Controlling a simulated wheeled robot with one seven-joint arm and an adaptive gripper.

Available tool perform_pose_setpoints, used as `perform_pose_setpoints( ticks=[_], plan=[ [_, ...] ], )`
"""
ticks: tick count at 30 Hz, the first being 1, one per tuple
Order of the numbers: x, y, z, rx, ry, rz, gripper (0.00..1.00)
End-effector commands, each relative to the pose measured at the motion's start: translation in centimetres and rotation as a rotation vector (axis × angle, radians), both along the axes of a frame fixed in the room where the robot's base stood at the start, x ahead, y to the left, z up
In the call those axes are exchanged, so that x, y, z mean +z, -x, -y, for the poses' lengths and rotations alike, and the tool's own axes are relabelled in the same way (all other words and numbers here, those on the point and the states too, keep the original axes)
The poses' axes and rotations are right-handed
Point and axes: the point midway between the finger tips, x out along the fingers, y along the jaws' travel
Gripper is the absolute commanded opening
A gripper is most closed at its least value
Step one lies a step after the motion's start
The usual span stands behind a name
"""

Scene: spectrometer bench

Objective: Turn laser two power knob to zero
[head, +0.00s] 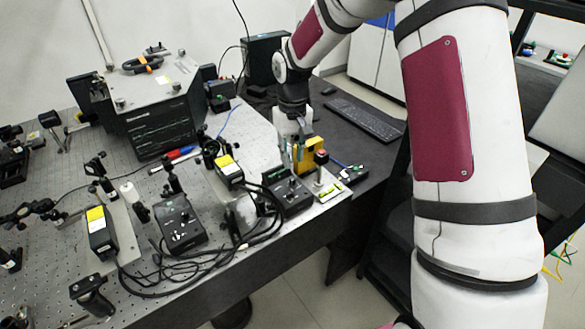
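Two black control boxes with small knobs stand on the optical bench. One box (180,224) is at the centre left, and the other box (287,194) is at the right, near the bench's front edge. I cannot read labels, so I cannot tell which one is laser two's. A laser head with a yellow label (229,173) lies near the right box, and another (99,232) lies left of the left box. My gripper (301,142) points down behind the right box, apart from its knobs. Its fingers are too small and overlapped to read.
Loose black cables (190,265) run along the bench front. A large instrument (152,105) stands behind; a keyboard (365,119) lies on the dark desk.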

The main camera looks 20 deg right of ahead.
Motion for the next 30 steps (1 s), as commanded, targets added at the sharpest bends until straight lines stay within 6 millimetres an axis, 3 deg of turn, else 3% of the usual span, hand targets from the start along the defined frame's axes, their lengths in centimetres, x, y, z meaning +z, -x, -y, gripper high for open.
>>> perform_pose_setpoints(
  ticks=[3,7,25,30],
  plan=[
    [2.2,-0.1,0.0,-0.001,0.0,0.004,0.24],
    [3.6,0.0,0.0,0.0,0.0,0.001,0.24],
    [4.5,0.0,0.0,0.0,0.001,0.001,0.24],
    [7.3,1.4,0.0,0.0,0.019,0.033,0.24]
  ],
)
